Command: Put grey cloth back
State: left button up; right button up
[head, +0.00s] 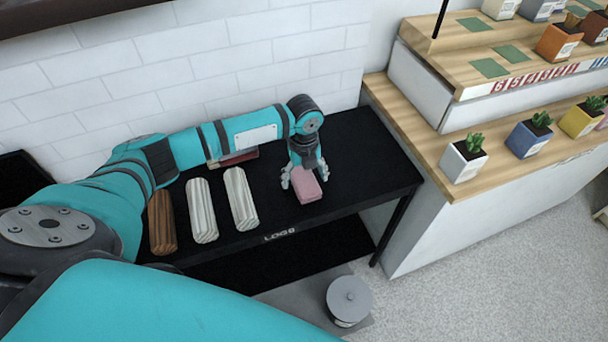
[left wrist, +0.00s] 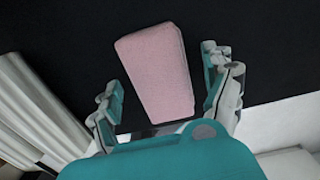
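No cloth that is clearly grey shows. A pink, soft-looking folded block (head: 306,186) lies on the black table (head: 345,150) near its right part; it also shows in the left wrist view (left wrist: 157,75). My left gripper (head: 304,177) is open, pointing down at the pink block. In the left wrist view its fingers (left wrist: 163,80) stand on either side of the block, with dark gaps between. Whether the fingers reach down around the block is unclear. My right gripper is not in view.
A brown log (head: 162,222) and two pale logs (head: 201,211) (head: 240,199) lie left of the block. A partly hidden red item (head: 239,157) lies behind. A wooden counter (head: 430,140) with potted plants adjoins right. A grey canister (head: 349,300) stands below in front.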

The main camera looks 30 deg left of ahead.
aim_at(304, 178)
pick_arm(q)
jog(key=shift+r, duration=0.45)
notch_tip(304, 178, up, 11)
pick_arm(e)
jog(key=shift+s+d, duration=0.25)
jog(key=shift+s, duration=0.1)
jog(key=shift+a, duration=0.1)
